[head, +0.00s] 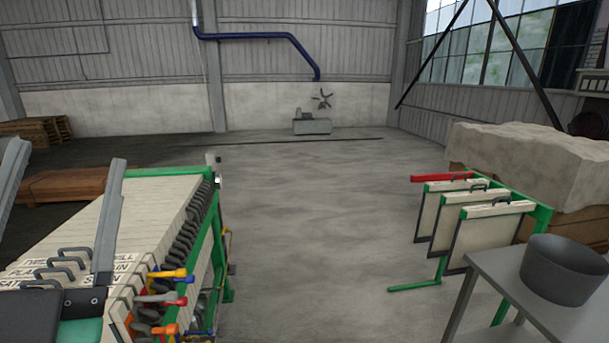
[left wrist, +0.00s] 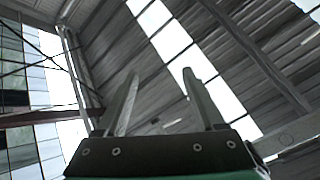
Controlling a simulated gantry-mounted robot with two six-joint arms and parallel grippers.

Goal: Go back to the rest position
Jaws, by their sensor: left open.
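My left gripper (head: 66,160) is at the lower left of the head view, its two grey fingers apart and pointing up. It appears in front of the near end of the long row of pale plates (head: 150,212). Nothing is between the fingers. The left wrist view also shows the gripper (left wrist: 160,74), open and empty, against the roof and windows. My right gripper is in neither view.
The row of plates has a green frame (head: 213,235) and dark handles. At right stand a green rack (head: 541,218) with pale panels, a stone block (head: 540,158), and a grey table (head: 487,268) with a dark pot (head: 563,275). The middle floor (head: 310,220) is clear.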

